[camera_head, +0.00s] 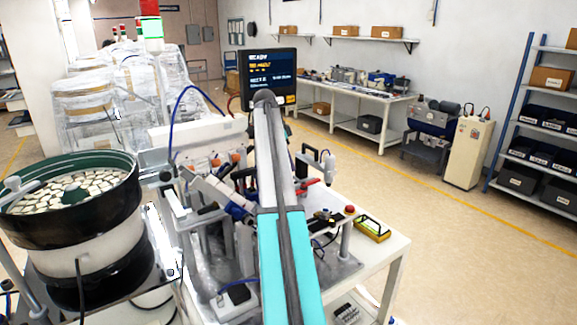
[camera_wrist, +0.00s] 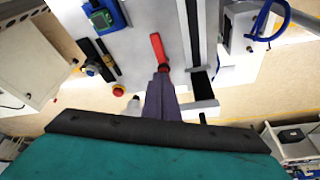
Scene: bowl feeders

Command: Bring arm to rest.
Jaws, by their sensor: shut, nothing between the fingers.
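In the wrist view my gripper (camera_wrist: 163,72) shows as two grey-purple fingers close together, with nothing seen between them. They reach out over the white work surface from beyond a dark bar and a teal cover. A red handle (camera_wrist: 157,48) lies just past the fingertips in the picture; I cannot tell how far below them it is. In the head view my arm (camera_head: 290,265), teal and grey, rises through the middle in front of the workstation (camera_head: 385,255). It hides part of the bench, and I cannot clearly make out my gripper there.
A bowl feeder (camera_head: 72,222) full of pale parts stands at left. A monitor (camera_head: 268,76) stands behind my arm. A yellow device (camera_head: 371,229) and a red button (camera_head: 350,209) are at the bench's right. Open floor (camera_head: 450,260) lies right, before the shelving (camera_head: 541,130).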

